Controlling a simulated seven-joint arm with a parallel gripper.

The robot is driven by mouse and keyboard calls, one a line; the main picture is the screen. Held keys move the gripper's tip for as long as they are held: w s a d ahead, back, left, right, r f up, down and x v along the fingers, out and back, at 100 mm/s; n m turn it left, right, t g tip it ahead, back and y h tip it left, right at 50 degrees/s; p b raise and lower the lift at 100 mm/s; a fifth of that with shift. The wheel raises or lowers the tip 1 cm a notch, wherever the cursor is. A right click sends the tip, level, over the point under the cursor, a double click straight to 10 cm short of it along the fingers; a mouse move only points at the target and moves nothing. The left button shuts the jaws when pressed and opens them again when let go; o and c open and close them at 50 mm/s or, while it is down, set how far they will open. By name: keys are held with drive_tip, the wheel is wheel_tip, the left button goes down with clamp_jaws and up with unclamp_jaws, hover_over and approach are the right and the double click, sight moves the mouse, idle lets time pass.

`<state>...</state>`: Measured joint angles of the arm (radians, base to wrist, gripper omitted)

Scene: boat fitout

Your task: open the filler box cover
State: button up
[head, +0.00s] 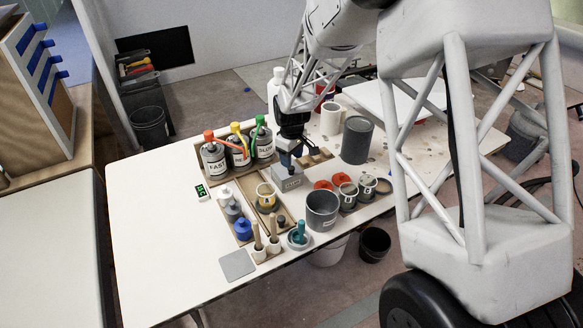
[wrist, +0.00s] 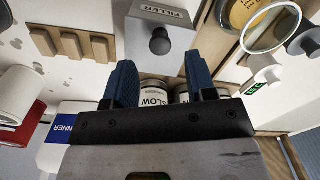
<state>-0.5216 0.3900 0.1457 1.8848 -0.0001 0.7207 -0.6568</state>
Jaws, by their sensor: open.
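The filler box (head: 288,184) is a small grey box in the middle of the table in the head view. In the wrist view the box (wrist: 146,14) shows at the top with its FILLER label upside down. Its grey cover (wrist: 178,42) appears shut and carries a dark round knob (wrist: 160,41). My gripper (wrist: 160,64) is open, with its two blue fingers apart and nothing between them. The knob lies just beyond the fingertips, roughly centred on the gap. In the head view my gripper (head: 289,160) is right above the box, and the knob is hidden.
Cans with coloured pumps (head: 238,155) stand behind and left of the box. Wooden blocks (head: 314,156) lie just right. A dark grey canister (head: 357,140), a grey bucket (head: 321,210) and small cups (head: 348,194) stand nearby. The table's left part is clear.

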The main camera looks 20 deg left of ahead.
drive_tip(key=shift+f, duration=2.35)
clamp_jaws()
